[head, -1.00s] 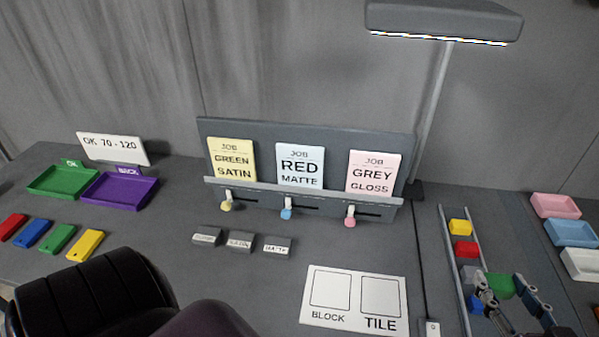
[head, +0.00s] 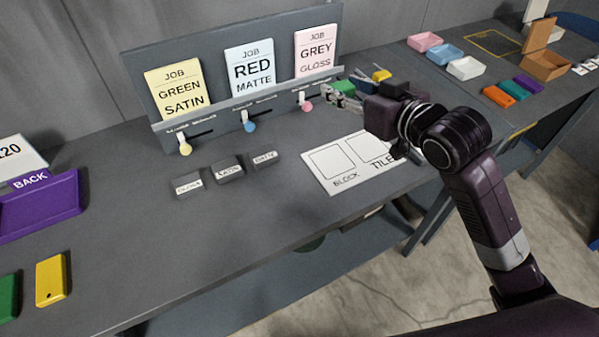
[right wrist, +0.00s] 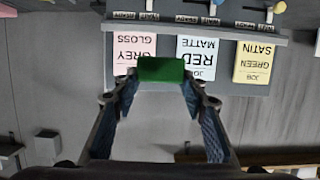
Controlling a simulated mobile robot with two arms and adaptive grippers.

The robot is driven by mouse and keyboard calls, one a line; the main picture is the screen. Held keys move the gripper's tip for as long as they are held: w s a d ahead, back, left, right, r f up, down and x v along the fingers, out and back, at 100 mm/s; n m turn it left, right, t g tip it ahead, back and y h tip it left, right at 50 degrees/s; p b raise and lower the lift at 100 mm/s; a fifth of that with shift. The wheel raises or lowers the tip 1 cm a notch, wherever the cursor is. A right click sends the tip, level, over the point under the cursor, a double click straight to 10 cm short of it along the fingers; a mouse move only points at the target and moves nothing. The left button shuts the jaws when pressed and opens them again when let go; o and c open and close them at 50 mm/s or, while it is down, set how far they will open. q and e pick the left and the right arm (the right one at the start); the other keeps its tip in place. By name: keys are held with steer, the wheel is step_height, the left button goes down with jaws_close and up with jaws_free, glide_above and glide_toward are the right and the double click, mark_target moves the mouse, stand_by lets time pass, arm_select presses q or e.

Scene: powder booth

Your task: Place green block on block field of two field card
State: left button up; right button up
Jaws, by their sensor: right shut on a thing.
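The green block (head: 343,87) is held between the fingertips of my right gripper (head: 347,96), raised in front of the grey gloss end of the job board. In the right wrist view the green block (right wrist: 161,70) sits between both fingers (right wrist: 161,82). The white two field card (head: 335,184) lies flat on the table, below and nearer than the gripper. Its empty block field (head: 331,161) is the left square. The tile field (head: 367,147) is the right square, and my right arm partly covers that side of the card. My left gripper is out of view.
The job board (head: 130,62) with its cards and hanging knobs stands behind the card. Three small labelled grey blocks (head: 228,170) lie left of the card. Pink, blue and white trays (head: 466,68) stand at the back right. The table's front edge is close to the card.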

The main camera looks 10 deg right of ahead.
glide_above(336, 166)
step_height(336, 166, down, 10)
steer(key=r, duration=0.1)
step_height(336, 166, down, 6)
steer(key=shift+w+f, duration=0.15)
steer(key=shift+f, duration=0.1)
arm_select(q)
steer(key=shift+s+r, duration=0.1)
arm_select(e)
steer(key=shift+f, duration=2.3)
steer(key=shift+f, duration=0.15)
steer(key=o, duration=1.1)
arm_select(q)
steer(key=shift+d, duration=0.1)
arm_select(e)
steer(key=shift+o, duration=0.2)
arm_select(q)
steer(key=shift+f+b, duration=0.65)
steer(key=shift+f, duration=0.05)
arm_select(e)
steer(key=v, duration=1.2)
steer(key=shift+r, duration=0.25)
